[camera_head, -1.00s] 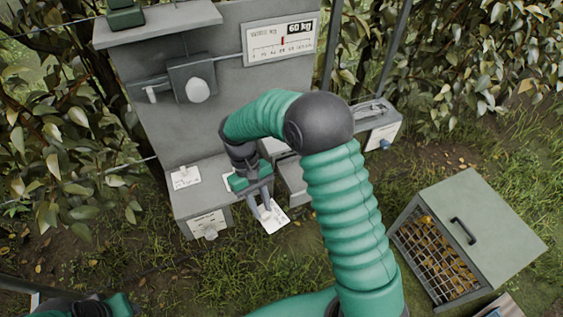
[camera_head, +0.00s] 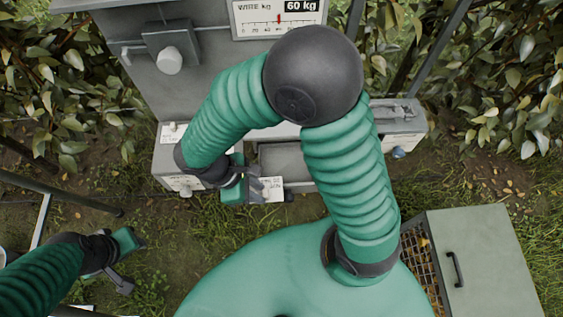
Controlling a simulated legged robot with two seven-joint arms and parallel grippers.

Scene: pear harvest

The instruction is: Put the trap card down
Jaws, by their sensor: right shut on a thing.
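The white trap card (camera_head: 273,190) shows beside my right gripper (camera_head: 258,188), with some print on it. My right gripper is shut on the card's left part and holds it in front of the open grey bay of the bench. Whether the card touches the bench edge, I cannot tell. My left gripper (camera_head: 124,264) is at the lower left, away from the card and over the grass; its fingers are too unclear to judge.
The grey bench (camera_head: 215,170) has an open bay (camera_head: 283,160) and another white card (camera_head: 172,132) at its left end. A scale panel (camera_head: 280,17) reading 60 kg is above. A lidded mesh crate (camera_head: 480,255) stands at lower right. Leafy hedges flank the bench.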

